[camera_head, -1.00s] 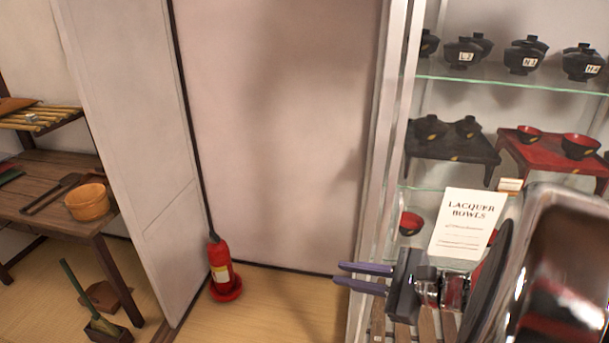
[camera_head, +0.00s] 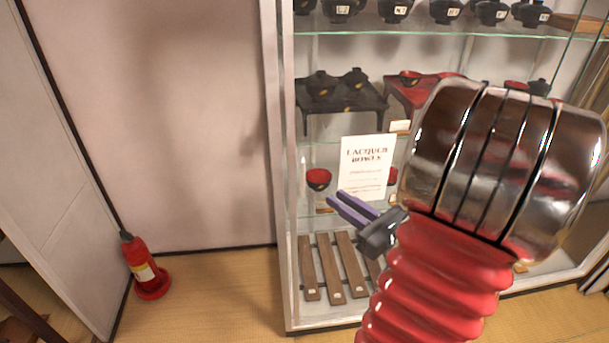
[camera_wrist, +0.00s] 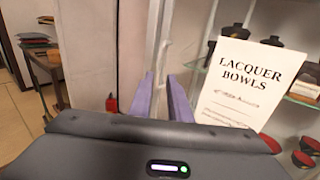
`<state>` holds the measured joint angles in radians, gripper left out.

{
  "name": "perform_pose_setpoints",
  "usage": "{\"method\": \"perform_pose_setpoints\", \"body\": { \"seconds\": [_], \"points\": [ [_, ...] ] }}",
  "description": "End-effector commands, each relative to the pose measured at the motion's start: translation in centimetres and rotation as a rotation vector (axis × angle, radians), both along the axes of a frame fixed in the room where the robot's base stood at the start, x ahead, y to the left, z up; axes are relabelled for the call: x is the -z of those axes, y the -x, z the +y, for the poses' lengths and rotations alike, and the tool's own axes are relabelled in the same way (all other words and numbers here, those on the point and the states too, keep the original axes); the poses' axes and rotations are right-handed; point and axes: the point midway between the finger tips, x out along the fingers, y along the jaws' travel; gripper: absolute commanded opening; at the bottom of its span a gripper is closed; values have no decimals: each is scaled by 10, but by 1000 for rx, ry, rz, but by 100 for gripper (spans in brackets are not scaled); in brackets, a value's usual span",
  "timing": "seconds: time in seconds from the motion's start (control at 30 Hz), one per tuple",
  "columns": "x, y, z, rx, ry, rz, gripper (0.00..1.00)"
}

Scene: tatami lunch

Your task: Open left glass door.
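The left glass door (camera_head: 325,135) is the clear front of a white-framed display cabinet (camera_head: 281,200). It appears shut, though its clear pane is hard to make out. A white "Lacquer Bowls" sign (camera_head: 367,167) shows at it, also in the wrist view (camera_wrist: 247,80). My gripper (camera_head: 345,202) has two purple fingers, parallel and apart, with nothing between them. In the head view they overlap the sign's lower left part. In the wrist view the fingertips (camera_wrist: 163,82) point towards the cabinet's left frame post. Contact cannot be told. My arm hides the cabinet's middle right. No handle is clear.
Black lidded bowls (camera_head: 396,10) and small lacquer tables (camera_head: 340,96) stand on glass shelves behind the pane. Wooden slats (camera_head: 328,268) lie at the cabinet's bottom. A red extinguisher (camera_head: 143,265) stands on the floor at left.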

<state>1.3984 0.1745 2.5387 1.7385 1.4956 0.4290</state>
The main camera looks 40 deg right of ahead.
Motion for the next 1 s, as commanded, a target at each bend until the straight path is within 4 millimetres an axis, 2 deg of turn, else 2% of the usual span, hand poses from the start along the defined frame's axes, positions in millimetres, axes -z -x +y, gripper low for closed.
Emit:
{"method": "perform_pose_setpoints", "body": {
  "seconds": [0.27, 1.0],
  "points": [
    [0, -15, 0, -3, 1, 1, 17],
    [0, -92, 0, -4, 1, 1, 17]
  ]
}}
